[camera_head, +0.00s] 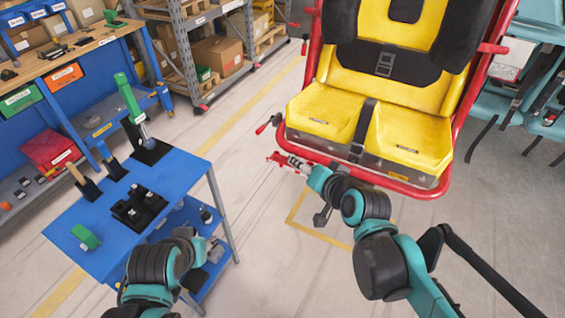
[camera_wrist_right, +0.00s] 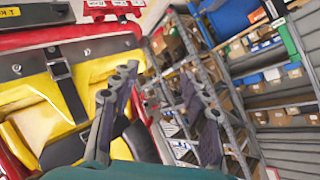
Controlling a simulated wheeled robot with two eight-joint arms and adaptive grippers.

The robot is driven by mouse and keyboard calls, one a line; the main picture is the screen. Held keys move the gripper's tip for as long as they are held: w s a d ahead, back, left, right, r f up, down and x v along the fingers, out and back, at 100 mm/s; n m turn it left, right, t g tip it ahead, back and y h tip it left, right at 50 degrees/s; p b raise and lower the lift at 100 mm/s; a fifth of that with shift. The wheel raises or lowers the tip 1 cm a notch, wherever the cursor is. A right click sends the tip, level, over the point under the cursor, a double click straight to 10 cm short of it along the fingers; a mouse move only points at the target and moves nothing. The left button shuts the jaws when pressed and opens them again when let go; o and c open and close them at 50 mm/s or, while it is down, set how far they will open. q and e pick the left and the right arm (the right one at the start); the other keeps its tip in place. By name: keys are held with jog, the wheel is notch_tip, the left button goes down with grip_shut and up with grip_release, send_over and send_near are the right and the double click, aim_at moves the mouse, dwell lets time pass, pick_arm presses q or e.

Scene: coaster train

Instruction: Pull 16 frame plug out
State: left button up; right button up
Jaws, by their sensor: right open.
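A red part with a white label (camera_wrist_right: 112,10), perhaps the frame plug, is at the top of the right wrist view, by the seat's red frame. Its number is unreadable. In the head view a small red fitting (camera_head: 277,158) sits at the seat's lower left corner, close to the end of my right arm. My right gripper (camera_wrist_right: 160,85) is open, with a gap between its dark fingers and nothing seen in it. Contact with the red part cannot be told.
The yellow seat (camera_head: 325,112) in its red tube frame stands just beyond my right arm. A blue table (camera_head: 80,212) with black holders and a green-handled tool (camera_head: 128,97) is at left. Shelves with boxes stand behind. Floor is free between table and seat.

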jog(key=w+a+r+m+t+h+p, duration=0.1)
jog(key=w+a+r+m+t, duration=0.25)
jog(key=w+m, duration=0.55)
jog(key=w+a+r+m+t+h, duration=0.15)
jog(key=w+r+m+t, duration=0.3)
jog(key=w+m, duration=0.5)
jog(key=w+f+m+g+h+p, duration=0.1)
jog(key=w+f+m+h, duration=0.2)
jog(key=f+m, duration=0.2)
jog(key=w+f+m+g+h, duration=0.1)
jog(key=w+f+m+h, duration=0.2)
jog(key=f+m, duration=0.3)
notch_tip(320, 180, down, 19)
jog(key=s+m+g+h, duration=0.2)
jog(key=s+m+g, duration=0.1)
jog(key=m+g, duration=0.4)
jog(key=shift+m+t, duration=0.45)
jog(key=shift+t, duration=0.05)
jog(key=b+x, duration=0.1)
jog(key=x, duration=0.6)
jog(key=shift+w+d+r, duration=0.1)
jog(key=shift+w, duration=0.2)
jog(key=shift+r, duration=0.1)
grip_shut()
